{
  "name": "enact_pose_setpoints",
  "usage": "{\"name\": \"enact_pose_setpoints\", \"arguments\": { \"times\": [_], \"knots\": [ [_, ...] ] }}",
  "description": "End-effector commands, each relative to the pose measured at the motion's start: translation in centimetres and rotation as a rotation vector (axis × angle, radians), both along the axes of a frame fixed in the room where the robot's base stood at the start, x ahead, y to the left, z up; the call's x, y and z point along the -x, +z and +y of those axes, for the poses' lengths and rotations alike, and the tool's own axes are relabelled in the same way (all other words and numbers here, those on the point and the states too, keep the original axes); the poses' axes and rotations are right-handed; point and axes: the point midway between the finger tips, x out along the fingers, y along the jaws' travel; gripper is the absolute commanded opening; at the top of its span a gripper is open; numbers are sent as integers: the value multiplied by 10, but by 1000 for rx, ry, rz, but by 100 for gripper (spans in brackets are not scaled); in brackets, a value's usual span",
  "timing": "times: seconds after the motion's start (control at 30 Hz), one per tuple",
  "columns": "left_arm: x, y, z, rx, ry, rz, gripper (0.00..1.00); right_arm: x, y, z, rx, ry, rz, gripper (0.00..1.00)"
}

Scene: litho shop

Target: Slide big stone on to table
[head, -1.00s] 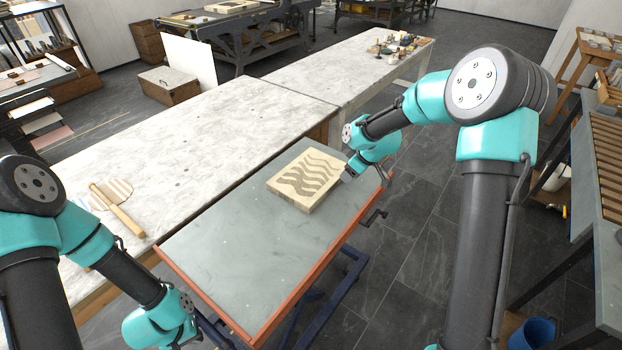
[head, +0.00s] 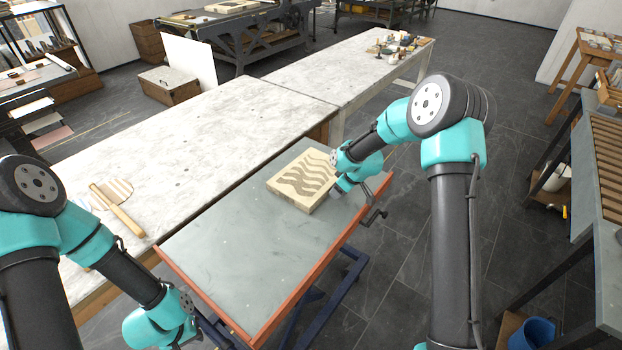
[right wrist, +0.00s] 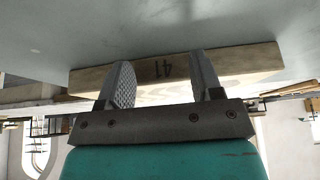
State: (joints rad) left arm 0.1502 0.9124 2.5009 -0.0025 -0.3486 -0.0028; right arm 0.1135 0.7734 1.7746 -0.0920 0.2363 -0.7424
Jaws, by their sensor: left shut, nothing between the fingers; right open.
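The big stone (head: 300,180), a thick cream slab with dark wavy bands on top, lies flat on the grey top of a lift cart (head: 235,255). The pale, streaked table (head: 190,145) stands along the cart's far left side. My right gripper (head: 340,188) is at the stone's right side. In the right wrist view its open fingers (right wrist: 160,75) face the stone's side (right wrist: 165,72), marked 41; whether they touch it I cannot tell. My left gripper (head: 192,337) is shut and empty, low by the cart's near left end, partly hidden by its arm.
The cart has an orange-brown rim (head: 330,262) and a crank handle (head: 375,217) on its right. Small items (head: 397,42) stand at the far end. The table beside the stone is clear.

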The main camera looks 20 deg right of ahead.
Motion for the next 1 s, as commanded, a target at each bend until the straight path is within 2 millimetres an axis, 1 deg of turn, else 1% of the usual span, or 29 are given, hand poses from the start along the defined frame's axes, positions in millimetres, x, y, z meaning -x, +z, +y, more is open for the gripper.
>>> {"name": "enact_pose_setpoints", "arguments": {
  "times": [0.13, 0.47, 1.0],
  "knots": [
    [0, 0, 0, 0, 0, 0, 0, 0, -3, 0, 0, 0, 0, 60],
    [0, 0, 0, 0, 0, 0, 0, -1, -3, 1, 0, 0, 0, 60],
    [0, 0, 0, 0, 0, 0, 0, -23, -3, 19, 0, 2, -1, 60]
  ]
}}
